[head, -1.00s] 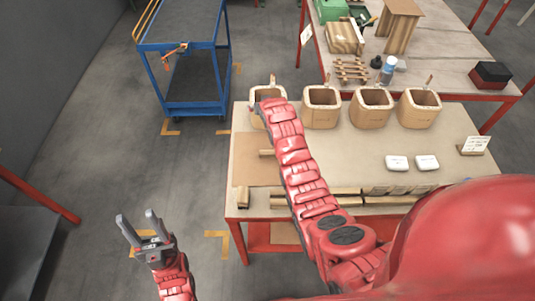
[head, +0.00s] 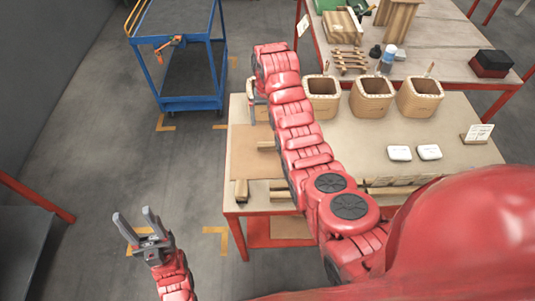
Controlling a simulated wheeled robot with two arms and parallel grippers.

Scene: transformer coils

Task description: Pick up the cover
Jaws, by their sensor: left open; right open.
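I cannot tell for sure which thing is the cover. Open wooden boxes stand in a row along the far side of the near table; three show clearly, such as this wooden box (head: 322,98). A further box at the row's left end is mostly hidden by my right arm. My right gripper (head: 250,90) is above the table's far left corner, largely hidden behind its own red arm; a grey finger shows and I see nothing held. My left gripper (head: 137,230) is open and empty over the floor, left of the table.
A cluttered second table (head: 440,65) stands behind. A blue cart (head: 190,103) stands at the back left.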

